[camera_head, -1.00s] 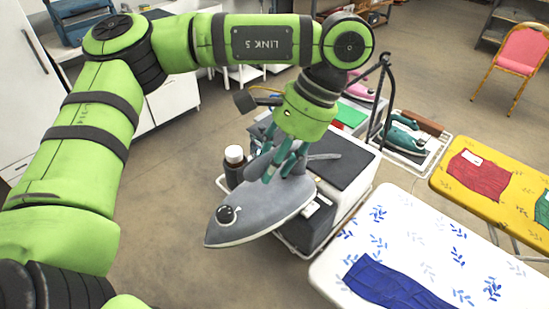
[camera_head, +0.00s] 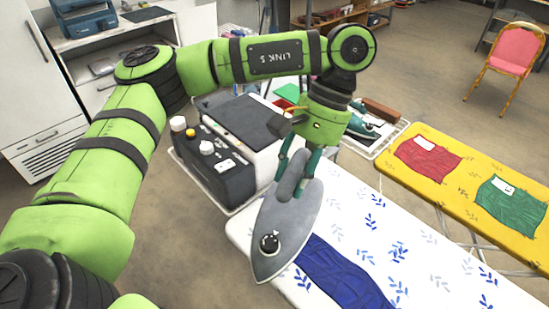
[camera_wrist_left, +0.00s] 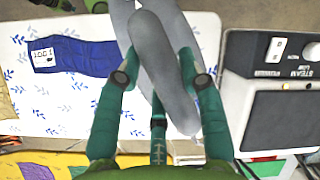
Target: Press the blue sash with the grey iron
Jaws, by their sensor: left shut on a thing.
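The grey iron (camera_head: 284,232) is held by its handle in my left gripper (camera_head: 297,172), which is shut on it. In the head view the iron is over the left end of the white ironing board (camera_head: 345,200), its tip pointing down the picture. The blue sash (camera_head: 340,272) lies on that board, just right of the iron's tip. In the left wrist view the iron's handle (camera_wrist_left: 157,50) is between the fingers, and the sash (camera_wrist_left: 92,58) with a white tag lies to the left. Whether the iron touches the board is hard to tell. My right gripper is not in view.
A steam station (camera_head: 222,165) with knobs stands left of the board. A yellow board (camera_head: 465,190) with a red cloth (camera_head: 428,158) and a green cloth (camera_head: 510,205) is at the right. A teal iron (camera_head: 360,127) rests behind my gripper. A pink chair (camera_head: 516,55) stands far right.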

